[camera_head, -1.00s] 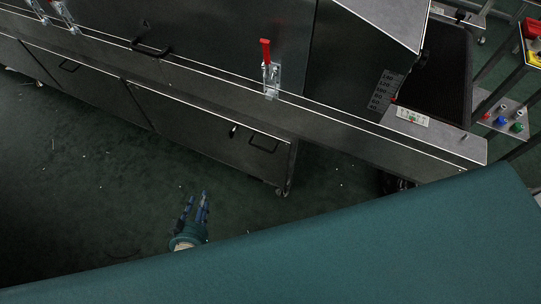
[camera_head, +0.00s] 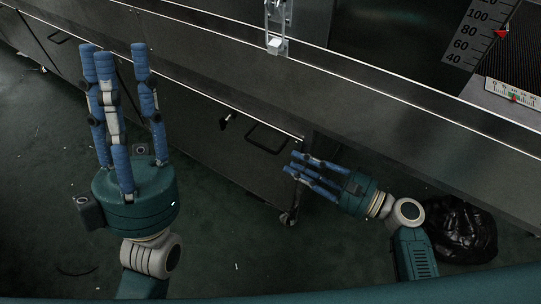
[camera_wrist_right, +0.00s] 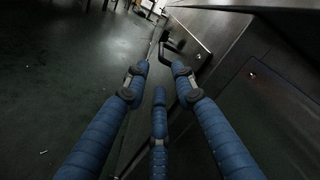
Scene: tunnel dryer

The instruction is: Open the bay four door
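A dark door panel (camera_head: 200,120) under the long machine rail is closed. In the right wrist view a black handle (camera_wrist_right: 172,48) shows ahead of the spread fingers. My left gripper (camera_head: 118,50) is open and empty, fingers pointing up, left of the door handle.
A metal latch (camera_head: 276,35) sits on the upper panel above the rail (camera_head: 340,85). A black bag (camera_head: 462,230) lies on the floor beside my right arm. A caster (camera_head: 289,217) stands under the door's right corner. The floor at lower left is mostly clear.

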